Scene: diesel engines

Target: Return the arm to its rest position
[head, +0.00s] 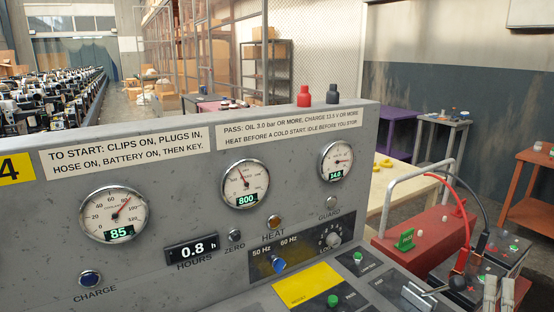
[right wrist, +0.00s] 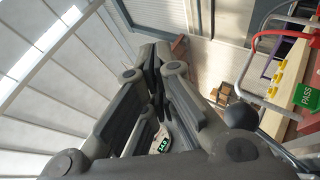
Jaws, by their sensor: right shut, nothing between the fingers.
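My right gripper (right wrist: 156,55) fills the middle of the right wrist view. Its dark grey fingers are shut against each other with nothing between them. I cannot make it out clearly in the head view. Below and between its links a small green gauge display (right wrist: 163,145) shows. My left gripper is not in view.
A grey control panel (head: 120,270) with gauges fills the front. A wooden table (head: 385,187) and red bench (head: 530,215) are behind.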

